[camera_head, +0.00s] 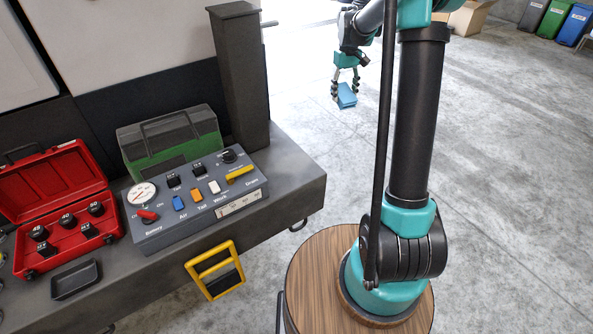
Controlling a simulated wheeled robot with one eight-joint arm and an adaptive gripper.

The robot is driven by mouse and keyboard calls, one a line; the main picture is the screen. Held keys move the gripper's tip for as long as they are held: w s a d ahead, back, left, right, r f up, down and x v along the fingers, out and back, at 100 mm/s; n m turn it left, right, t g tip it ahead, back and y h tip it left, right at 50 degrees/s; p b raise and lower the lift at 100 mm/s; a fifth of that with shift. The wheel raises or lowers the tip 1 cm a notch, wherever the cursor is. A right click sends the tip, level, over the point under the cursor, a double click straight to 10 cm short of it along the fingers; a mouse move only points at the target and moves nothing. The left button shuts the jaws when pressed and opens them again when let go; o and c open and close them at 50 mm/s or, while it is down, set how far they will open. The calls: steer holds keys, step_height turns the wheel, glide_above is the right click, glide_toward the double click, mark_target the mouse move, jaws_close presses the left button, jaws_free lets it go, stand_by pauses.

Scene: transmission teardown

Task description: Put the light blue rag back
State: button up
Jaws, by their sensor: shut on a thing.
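The light blue rag (347,97) hangs from my gripper (346,90) in the head view, at the top middle. My gripper points down and is shut on the rag. The rag looks folded or bunched, and its upper part is partly hidden by the fingers. It appears held in the air over the grey concrete floor, to the right of the workbench; its exact height is hard to tell.
A dark workbench (296,172) at left bears a control box (190,222), a green toolbox (165,139), an open red case (50,184) and a small black tray (76,279). A post (240,75) rises there. Bins (553,20) and a cardboard box (469,17) stand far back. Floor at right is clear.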

steer(key=s+a+f+n+h, duration=0.15)
steer(key=a+f+n, duration=0.3)
steer(key=a, duration=0.45)
step_height(320, 180, up, 2)
steer(key=r+n+t+h, duration=0.15)
steer(key=n+t, duration=0.25)
steer(key=n, duration=1.2)
glide_above(290, 169)
steer(key=a, duration=0.1)
steer(key=f, duration=1.4)
steer(key=s+f, duration=0.1)
steer(key=f, duration=0.5)
steer(key=shift+a+f, duration=0.15)
steer(key=shift+f, duration=0.2)
steer(key=o, duration=1)
steer(key=shift+f, duration=0.1)
